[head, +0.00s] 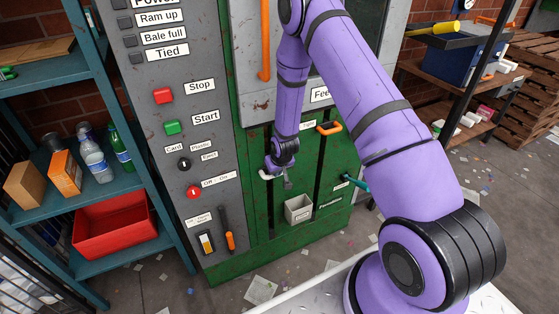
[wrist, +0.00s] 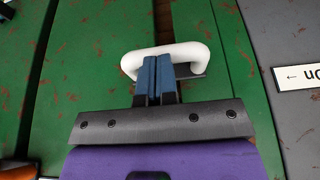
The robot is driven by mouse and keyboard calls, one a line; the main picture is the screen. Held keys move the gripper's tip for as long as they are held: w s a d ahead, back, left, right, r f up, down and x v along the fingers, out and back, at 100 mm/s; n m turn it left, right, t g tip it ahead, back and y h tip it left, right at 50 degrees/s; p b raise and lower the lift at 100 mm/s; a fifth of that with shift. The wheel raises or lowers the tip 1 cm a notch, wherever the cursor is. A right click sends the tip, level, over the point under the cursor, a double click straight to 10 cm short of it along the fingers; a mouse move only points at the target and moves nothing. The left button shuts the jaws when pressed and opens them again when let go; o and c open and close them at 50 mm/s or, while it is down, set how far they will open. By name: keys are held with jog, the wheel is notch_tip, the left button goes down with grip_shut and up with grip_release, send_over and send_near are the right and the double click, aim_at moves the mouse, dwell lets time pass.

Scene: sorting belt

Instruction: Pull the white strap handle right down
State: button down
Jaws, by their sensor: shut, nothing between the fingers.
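The white strap handle (wrist: 194,50) is a rounded loop on the green panel in the wrist view. In the head view, only a bit of its white end (head: 266,176) shows left of my gripper (head: 287,183); the rest is hidden behind the wrist. My gripper (wrist: 156,62) is shut, with its blue fingertips together and nothing between them. The fingertips overlap the middle of the handle's loop in the wrist view. I cannot tell whether they touch the bar or sit inside the loop.
A dark vertical slot (wrist: 166,22) runs behind the handle. An orange handle (head: 330,129) and a small grey box (head: 298,209) are on the same green panel. The grey control panel (head: 205,140) stands to the left. A teal lever (head: 354,183) sticks out at the right.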

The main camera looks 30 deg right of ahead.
notch_tip(320, 180, down, 16)
jog(key=shift+r, duration=0.2)
dwell(0.4)
